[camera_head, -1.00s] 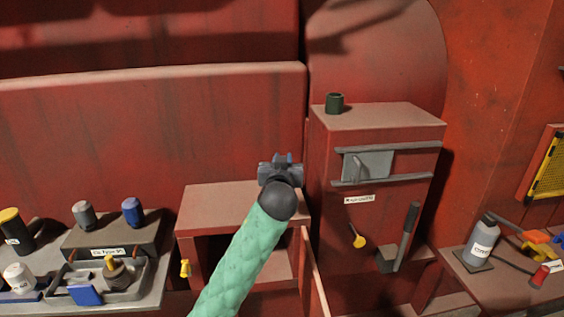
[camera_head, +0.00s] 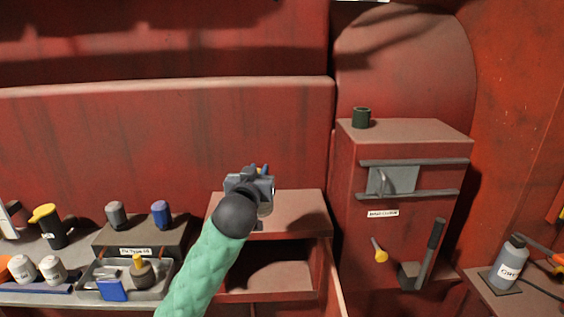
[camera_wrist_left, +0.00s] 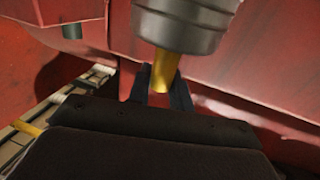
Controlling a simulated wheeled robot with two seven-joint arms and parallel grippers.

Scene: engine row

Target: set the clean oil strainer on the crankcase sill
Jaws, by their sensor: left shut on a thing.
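My left gripper (camera_head: 258,178) is shut on a grey ribbed cylinder with a yellow stem, which looks like the oil strainer (camera_wrist_left: 188,22). In the left wrist view the yellow stem sits between the dark fingers. In the head view the gripper and arm hide most of the strainer. They are in front of the top of an open red housing (camera_head: 305,207), probably the crankcase; contact cannot be told. The housing's opening below shows a bare lower ledge (camera_head: 270,278), possibly the sill. My right gripper is out of view.
At left, a bench holds a grey block (camera_head: 160,235) with two small cylinders, a tray (camera_head: 160,292) with a yellow-topped part, and several containers. A tall red cabinet (camera_head: 405,155) with a green cup (camera_head: 362,117) stands right. A grey bottle (camera_head: 508,263) is farther right.

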